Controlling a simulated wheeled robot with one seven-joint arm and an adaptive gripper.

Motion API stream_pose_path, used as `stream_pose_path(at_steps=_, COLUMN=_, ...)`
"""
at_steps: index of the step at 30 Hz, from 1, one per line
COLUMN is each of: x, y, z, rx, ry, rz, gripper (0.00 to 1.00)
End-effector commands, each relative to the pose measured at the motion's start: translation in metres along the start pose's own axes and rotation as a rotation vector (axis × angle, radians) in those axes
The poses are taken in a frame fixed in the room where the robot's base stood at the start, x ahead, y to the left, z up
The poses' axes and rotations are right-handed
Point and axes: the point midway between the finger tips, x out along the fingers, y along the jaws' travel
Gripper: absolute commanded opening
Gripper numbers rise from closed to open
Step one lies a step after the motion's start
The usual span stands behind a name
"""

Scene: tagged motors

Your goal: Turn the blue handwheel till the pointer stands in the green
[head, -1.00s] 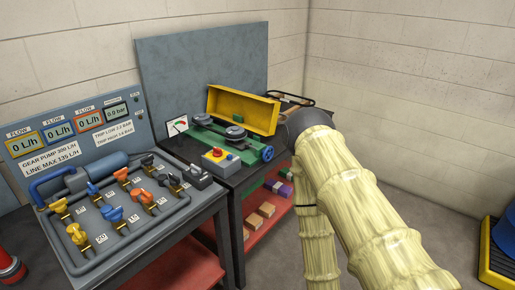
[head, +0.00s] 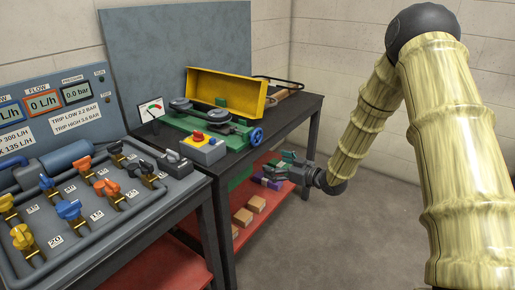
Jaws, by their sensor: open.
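The blue handwheel (head: 256,137) sits on the right end of the green machine base (head: 180,143) at the front edge of the dark bench. The gauge (head: 151,109) stands at the left of the base; its dial has red and green parts, and its pointer is too small to read surely. My gripper (head: 288,167) is open, to the right of and below the handwheel, beside the bench's front edge. It is apart from the wheel, with nothing seen between its fingers.
A grey box with a red button (head: 203,149) stands in front of the base. An open yellow box (head: 228,92) is behind it. The lower red shelf (head: 262,190) holds several blocks. A panel with several valves (head: 75,207) stands at left. The floor at right is clear.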

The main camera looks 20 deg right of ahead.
Motion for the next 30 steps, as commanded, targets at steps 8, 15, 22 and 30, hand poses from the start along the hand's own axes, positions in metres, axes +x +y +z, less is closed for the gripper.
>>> stream_pose_path(at_steps=8, x=-0.005, y=0.038, z=-0.059, rx=-0.128, ry=0.152, rz=-0.069, gripper=0.89)
stream_pose_path(at_steps=15, x=0.015, y=0.037, z=-0.065, rx=-0.134, ry=0.157, rz=-0.075, gripper=0.89)
stream_pose_path(at_steps=22, x=0.051, y=0.033, z=-0.07, rx=-0.133, ry=0.155, rz=-0.074, gripper=0.89)
stream_pose_path(at_steps=30, x=0.087, y=0.031, z=-0.075, rx=-0.132, ry=0.155, rz=-0.073, gripper=0.89)
